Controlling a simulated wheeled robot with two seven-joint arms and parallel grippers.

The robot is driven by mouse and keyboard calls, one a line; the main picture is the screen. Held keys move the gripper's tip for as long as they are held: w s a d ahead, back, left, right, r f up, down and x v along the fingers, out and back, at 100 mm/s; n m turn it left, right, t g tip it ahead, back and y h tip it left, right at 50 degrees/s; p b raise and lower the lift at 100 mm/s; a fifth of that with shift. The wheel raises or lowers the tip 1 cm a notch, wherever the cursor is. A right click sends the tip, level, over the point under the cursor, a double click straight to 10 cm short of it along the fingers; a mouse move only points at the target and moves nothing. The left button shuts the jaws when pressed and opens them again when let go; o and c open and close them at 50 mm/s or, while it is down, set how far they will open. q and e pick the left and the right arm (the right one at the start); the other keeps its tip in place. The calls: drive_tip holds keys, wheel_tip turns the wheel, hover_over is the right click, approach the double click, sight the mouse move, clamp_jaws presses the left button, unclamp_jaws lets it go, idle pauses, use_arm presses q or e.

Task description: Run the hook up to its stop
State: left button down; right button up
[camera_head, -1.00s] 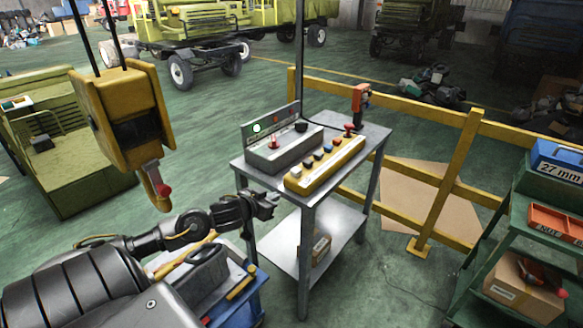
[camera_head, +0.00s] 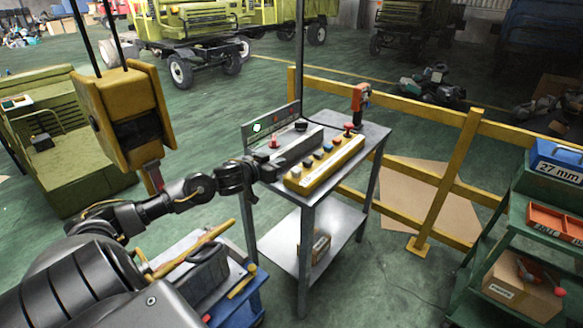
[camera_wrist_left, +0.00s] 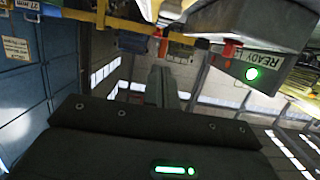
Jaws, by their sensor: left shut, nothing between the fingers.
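The yellow hook block (camera_head: 120,118) hangs from two cables at the left of the head view; my left arm hides most of the hook below it. A yellow control box (camera_head: 325,166) with several buttons and a red mushroom knob (camera_head: 348,130) lies on the metal cart. My left gripper (camera_head: 278,170) is shut and empty, by the left ends of both boxes; contact cannot be told. My right gripper is not seen.
The metal cart (camera_head: 378,133) has a lower shelf with a carton. An orange-red device (camera_head: 361,97) stands at its back corner. A yellow railing (camera_head: 450,172) runs behind it. A green rack (camera_head: 508,222) with bins stands right. A blue cart (camera_head: 240,305) with tools is below my left arm.

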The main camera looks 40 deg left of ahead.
use_arm(q)
drive_tip(key=p, duration=0.1)
hover_over(296, 171)
drive_tip(key=v, duration=0.2)
drive_tip(key=shift+a+f, duration=0.25)
drive_tip(key=shift+f, duration=0.65)
drive_tip(key=f, duration=0.1)
drive_tip(key=f+p, duration=0.1)
drive_tip(key=shift+w+d+f, duration=0.1)
drive_tip(key=shift+w+f, duration=0.15)
drive_tip(key=shift+f, duration=0.1)
drive_tip(key=shift+s+f, duration=0.1)
drive_tip(key=shift+f, duration=0.8)
